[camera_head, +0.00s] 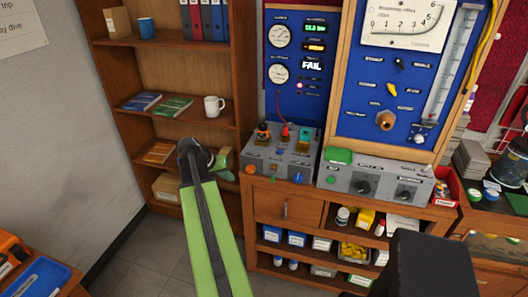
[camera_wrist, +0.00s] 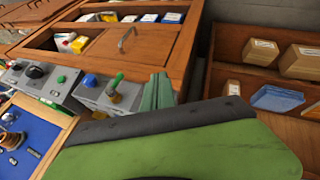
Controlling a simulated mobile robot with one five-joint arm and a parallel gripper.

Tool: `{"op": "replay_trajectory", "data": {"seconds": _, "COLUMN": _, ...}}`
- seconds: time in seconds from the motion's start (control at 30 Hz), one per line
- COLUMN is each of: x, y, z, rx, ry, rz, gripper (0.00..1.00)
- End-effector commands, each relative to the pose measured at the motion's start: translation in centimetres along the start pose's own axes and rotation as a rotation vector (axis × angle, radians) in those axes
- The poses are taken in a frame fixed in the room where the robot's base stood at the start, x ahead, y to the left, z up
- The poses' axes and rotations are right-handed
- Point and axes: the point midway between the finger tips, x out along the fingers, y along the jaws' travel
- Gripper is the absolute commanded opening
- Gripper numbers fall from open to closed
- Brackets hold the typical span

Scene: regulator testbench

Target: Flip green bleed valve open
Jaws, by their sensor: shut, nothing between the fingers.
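The green bleed valve shows as a small green lever (camera_wrist: 115,82) on the front of a grey test box in the wrist view. In the head view it seems to be the small green piece (camera_head: 273,179) low on the box's front. My gripper (camera_head: 224,162) is left of the grey test box (camera_head: 283,152), apart from it. In the wrist view the grey-green fingers of my gripper (camera_wrist: 157,92) are together and empty, to the right of the lever with a gap between. The lever's exact angle is hard to tell.
A blue knob (camera_head: 298,178) sits right of the valve and an orange-brown fitting (camera_head: 250,169) left of it. A second grey box (camera_head: 375,182) stands to the right. A wooden bookshelf (camera_head: 178,88) with a white mug (camera_head: 214,106) stands behind my gripper. The bench drawer (camera_head: 284,209) is below.

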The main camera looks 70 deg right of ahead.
Motion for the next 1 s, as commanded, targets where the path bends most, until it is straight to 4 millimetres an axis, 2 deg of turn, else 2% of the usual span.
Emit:
{"op": "replay_trajectory", "data": {"seconds": 0.03, "x": -1.2, "y": 2.8, "z": -1.9, "rx": 0.035, "ry": 0.0, "rz": 0.022, "gripper": 0.0}}
{"op": "replay_trajectory", "data": {"seconds": 0.1, "x": -1.0, "y": 4.8, "z": -2.9, "rx": 0.069, "ry": 0.003, "rz": 0.045, "gripper": 0.0}}
{"op": "replay_trajectory", "data": {"seconds": 0.17, "x": -0.8, "y": 5.7, "z": -3.3, "rx": 0.085, "ry": 0.004, "rz": 0.056, "gripper": 0.0}}
{"op": "replay_trajectory", "data": {"seconds": 0.57, "x": 0.0, "y": 5.9, "z": -3.2, "rx": 0.093, "ry": 0.005, "rz": 0.063, "gripper": 0.0}}
{"op": "replay_trajectory", "data": {"seconds": 0.67, "x": 1.2, "y": 5.9, "z": -3.1, "rx": 0.094, "ry": 0.004, "rz": 0.063, "gripper": 0.0}}
{"op": "replay_trajectory", "data": {"seconds": 1.0, "x": 8.7, "y": 6.1, "z": -3.0, "rx": 0.094, "ry": 0.003, "rz": 0.063, "gripper": 0.0}}
